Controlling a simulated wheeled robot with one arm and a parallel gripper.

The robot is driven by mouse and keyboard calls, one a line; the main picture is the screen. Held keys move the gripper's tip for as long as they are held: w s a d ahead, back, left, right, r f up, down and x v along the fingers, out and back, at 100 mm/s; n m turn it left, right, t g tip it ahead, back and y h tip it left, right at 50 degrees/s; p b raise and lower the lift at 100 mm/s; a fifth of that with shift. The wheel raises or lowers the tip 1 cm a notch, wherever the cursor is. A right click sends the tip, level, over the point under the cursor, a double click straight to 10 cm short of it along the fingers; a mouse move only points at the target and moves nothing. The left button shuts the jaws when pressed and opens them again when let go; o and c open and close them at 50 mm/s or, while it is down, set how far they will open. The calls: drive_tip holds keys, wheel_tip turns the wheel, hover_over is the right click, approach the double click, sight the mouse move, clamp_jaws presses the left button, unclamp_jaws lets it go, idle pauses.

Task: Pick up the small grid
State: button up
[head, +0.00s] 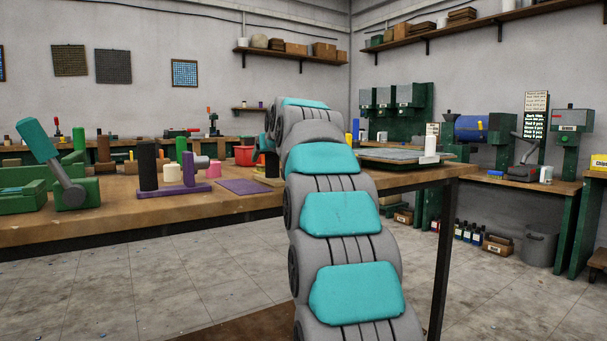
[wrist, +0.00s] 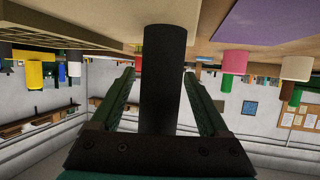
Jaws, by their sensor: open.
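I cannot pick out the small grid with certainty. A thin olive piece (head: 269,181) lies on the workbench (head: 230,197) beside the purple sheet (head: 245,187), partly hidden by my arm; its pattern is too small to tell. A flat grey-topped board (head: 395,157) lies on the bench right of my arm. My gripper (wrist: 160,72) is open in the wrist view, where the room appears upside down. A dark cylinder (wrist: 165,75) shows between its fingers; I cannot tell whether it touches them. My arm hides the gripper in the head view.
A black cylinder (head: 147,166), a purple stand (head: 180,188), a cream cylinder (head: 172,172) and a green lever tool (head: 70,190) stand on the bench's left. A red bin (head: 244,155) is behind. Open floor (head: 150,280) lies in front.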

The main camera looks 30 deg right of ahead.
clamp_jaws()
idle(0.7)
